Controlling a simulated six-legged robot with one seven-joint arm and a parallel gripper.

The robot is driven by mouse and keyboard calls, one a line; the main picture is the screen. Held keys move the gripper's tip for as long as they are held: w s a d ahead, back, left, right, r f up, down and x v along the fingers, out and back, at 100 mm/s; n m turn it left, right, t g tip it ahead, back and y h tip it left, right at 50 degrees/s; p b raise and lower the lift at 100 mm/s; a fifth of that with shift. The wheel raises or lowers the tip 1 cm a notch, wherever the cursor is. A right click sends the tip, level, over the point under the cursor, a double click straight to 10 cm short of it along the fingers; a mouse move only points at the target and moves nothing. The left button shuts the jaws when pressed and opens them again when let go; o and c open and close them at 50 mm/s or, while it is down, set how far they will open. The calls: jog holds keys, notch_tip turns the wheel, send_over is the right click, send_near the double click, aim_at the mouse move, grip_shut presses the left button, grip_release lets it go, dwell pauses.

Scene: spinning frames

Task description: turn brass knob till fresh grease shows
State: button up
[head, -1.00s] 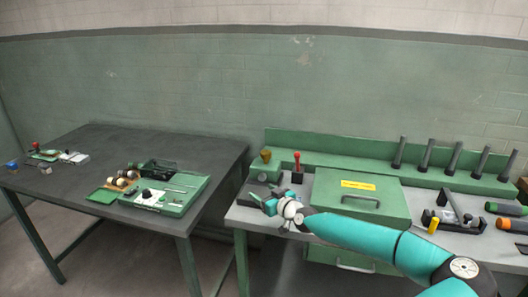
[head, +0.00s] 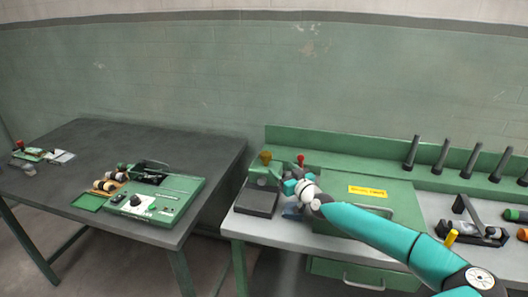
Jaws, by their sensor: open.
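The brass knob (head: 265,157) stands upright on a green block (head: 262,175) at the left end of the green bench. My gripper (head: 288,184) is open, just right of the knob and slightly lower in the picture. The two look apart, but the depth between them is hard to judge. The gripper's fingers are small and partly run together with my teal arm. No grease can be made out at this size.
A dark box (head: 257,201) sits in front of the knob. A red-topped lever (head: 300,160) rises behind my gripper. A green case (head: 370,200) with a yellow label lies to the right. A dark table (head: 200,140) with devices stands left.

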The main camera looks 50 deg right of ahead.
aim_at(263, 153)
jog(key=x, duration=1.3)
jog(key=shift+w+a, duration=0.1)
jog(key=shift+w, duration=0.4)
jog(key=c, duration=1)
